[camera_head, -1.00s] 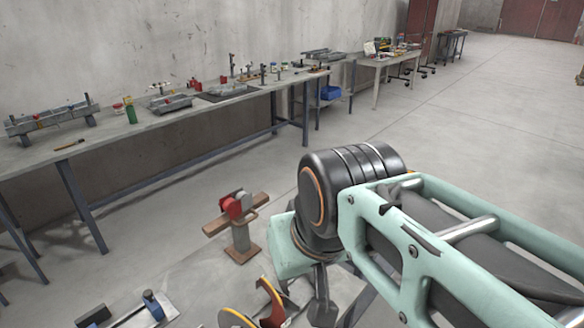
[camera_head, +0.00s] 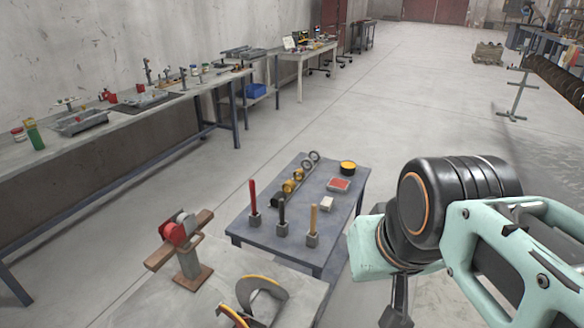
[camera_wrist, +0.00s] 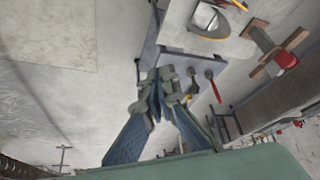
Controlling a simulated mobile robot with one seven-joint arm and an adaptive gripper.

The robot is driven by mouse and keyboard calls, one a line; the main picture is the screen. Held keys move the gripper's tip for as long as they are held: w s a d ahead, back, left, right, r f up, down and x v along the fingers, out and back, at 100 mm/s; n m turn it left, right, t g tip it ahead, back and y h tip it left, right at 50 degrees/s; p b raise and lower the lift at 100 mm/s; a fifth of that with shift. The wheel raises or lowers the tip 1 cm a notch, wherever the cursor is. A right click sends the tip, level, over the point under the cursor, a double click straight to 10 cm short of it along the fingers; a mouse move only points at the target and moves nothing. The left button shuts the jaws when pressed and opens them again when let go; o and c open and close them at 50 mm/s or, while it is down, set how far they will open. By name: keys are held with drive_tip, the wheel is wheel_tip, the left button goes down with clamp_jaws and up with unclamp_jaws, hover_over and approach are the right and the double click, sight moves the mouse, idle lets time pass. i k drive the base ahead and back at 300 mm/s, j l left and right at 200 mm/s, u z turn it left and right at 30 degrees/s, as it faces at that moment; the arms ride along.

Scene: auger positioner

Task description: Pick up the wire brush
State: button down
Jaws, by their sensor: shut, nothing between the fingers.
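I cannot pick out a wire brush for certain in either current view. My gripper (camera_wrist: 158,92) is shut and empty in the wrist view, with its fingers together above the floor and small table. In the head view, only part of my gripper (camera_head: 397,312) shows at the bottom edge, hanging to the right of the small blue-grey table (camera_head: 243,233). What kind of tools these are is unclear.
A long workbench (camera_head: 60,152) with fixtures and jars runs along the left wall. A red clamp on a wooden bar (camera_head: 178,232) stands on a grey table at the front. A yellow-topped tin (camera_head: 347,167) sits on the small table. The floor beyond is open.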

sight(313, 221)
drive_tip(key=i+u, duration=0.1)
drive_tip(key=u, duration=0.45)
drive_tip(key=i+l+u, duration=0.15)
drive_tip(key=l+u, duration=0.15)
drive_tip(key=i+l+u, duration=0.15)
drive_tip(key=l+u, duration=0.15)
drive_tip(key=i+l+u, duration=0.2)
drive_tip(key=l, duration=0.6)
drive_tip(key=l+u, duration=0.2)
drive_tip(key=l, duration=0.55)
drive_tip(key=i+l+u, duration=0.2)
drive_tip(key=l, duration=0.65)
drive_tip(key=j+z, duration=0.35)
drive_tip(key=k+j, duration=0.05)
drive_tip(key=j, duration=0.05)
